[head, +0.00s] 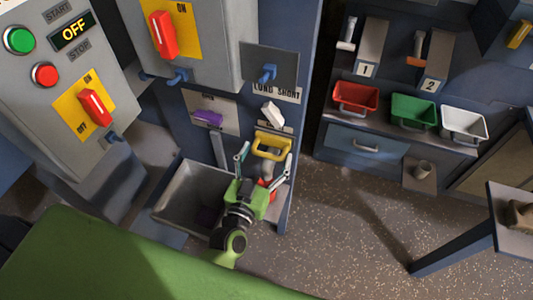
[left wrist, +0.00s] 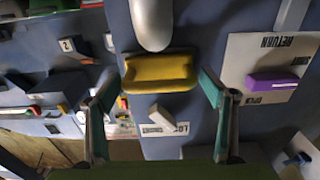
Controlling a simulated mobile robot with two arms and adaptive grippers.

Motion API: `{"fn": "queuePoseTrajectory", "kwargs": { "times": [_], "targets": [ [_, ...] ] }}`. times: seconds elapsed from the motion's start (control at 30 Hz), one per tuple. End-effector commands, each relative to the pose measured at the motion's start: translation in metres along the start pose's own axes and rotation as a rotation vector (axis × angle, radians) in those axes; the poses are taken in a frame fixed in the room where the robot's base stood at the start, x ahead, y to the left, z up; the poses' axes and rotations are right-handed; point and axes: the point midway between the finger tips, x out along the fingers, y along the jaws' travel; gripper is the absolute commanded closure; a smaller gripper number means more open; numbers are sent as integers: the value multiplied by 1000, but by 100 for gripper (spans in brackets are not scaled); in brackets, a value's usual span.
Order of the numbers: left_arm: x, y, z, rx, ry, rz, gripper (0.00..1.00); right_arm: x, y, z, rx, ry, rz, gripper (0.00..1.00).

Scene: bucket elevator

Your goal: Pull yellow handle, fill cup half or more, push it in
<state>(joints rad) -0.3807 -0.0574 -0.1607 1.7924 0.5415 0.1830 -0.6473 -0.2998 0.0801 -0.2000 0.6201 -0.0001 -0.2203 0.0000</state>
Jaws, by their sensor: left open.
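The yellow handle (head: 272,147) sits on the blue-grey panel below the white lever. In the left wrist view the yellow handle (left wrist: 160,74) is a wide bar in front of a rounded silver part (left wrist: 152,22). My left gripper (head: 265,157) is open, its teal fingers spread on either side of the handle. In the left wrist view the fingers of my left gripper (left wrist: 162,88) flank the handle with gaps at both ends; it holds nothing. My right gripper is not in view.
A metal bin (head: 180,205) lies below and left of the gripper. A purple handle (head: 208,118) and a white lever (head: 272,112) are close by. Red (head: 355,98), green (head: 413,112) and white (head: 463,124) trays line a bench.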

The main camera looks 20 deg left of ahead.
Motion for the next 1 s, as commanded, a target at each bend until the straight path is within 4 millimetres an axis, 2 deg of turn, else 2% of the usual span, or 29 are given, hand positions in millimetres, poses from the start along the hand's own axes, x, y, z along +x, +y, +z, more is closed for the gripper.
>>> {"fn": "queuePoseTrajectory", "kwargs": {
  "times": [0.27,0.3,0.47,0.6,0.83,1.0],
  "targets": [
    [2,0,0,-1,1,0,24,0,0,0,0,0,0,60],
    [2,0,0,0,1,0,27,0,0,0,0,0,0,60],
    [2,0,0,0,1,-1,68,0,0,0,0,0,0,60],
    [-4,0,-1,2,-2,-1,69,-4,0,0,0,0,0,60],
    [-47,-1,-2,3,-6,-1,69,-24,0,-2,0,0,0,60],
    [-62,0,-1,2,-1,0,69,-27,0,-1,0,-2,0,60]
  ]
}}
